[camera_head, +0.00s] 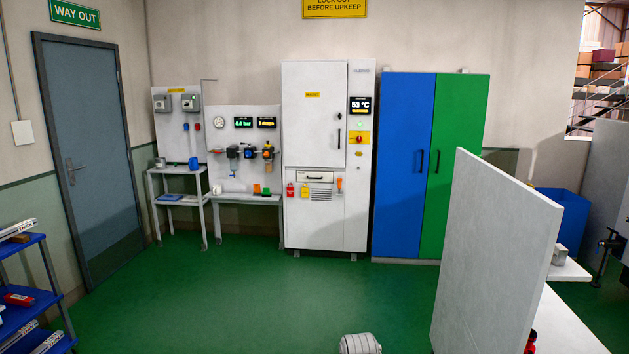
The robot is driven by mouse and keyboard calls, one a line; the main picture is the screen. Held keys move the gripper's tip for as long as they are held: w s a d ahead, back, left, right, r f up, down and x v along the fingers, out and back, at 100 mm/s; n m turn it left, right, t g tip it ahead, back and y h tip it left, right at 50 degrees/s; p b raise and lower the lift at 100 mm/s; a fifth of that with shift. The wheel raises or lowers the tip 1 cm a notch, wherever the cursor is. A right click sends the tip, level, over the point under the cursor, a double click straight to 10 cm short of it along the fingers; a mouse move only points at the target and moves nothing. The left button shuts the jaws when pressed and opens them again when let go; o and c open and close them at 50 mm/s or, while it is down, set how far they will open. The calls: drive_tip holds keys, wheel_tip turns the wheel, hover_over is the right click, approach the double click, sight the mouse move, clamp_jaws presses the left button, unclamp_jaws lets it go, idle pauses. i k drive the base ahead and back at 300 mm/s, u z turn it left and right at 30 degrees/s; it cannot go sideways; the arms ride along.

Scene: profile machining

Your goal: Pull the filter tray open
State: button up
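A tall white cabinet (314,120) stands against the back wall, with a display reading 53 °C on its right side. A small drawer front with a dark handle (315,177), which looks like the filter tray, sits below its upper door. It appears closed, flush with the cabinet. Red and yellow tags hang just below it, beside dark vent slots. My gripper is not in view.
A blue and green cabinet (461,165) stands right of the white one, and a bench with gauges (245,201) stands left. A pale partition (497,250) rises at the right front. A blue shelf cart (28,290) is at left. The green floor (240,300) between is clear.

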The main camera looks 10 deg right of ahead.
sight(304, 175)
drive_tip(key=z, duration=0.1)
drive_tip(key=i, duration=1.15)
drive_tip(key=z, duration=0.35)
drive_tip(key=i, duration=3.05)
drive_tip(key=u, duration=0.35)
drive_tip(key=i, duration=1.5)
drive_tip(key=u, duration=0.15)
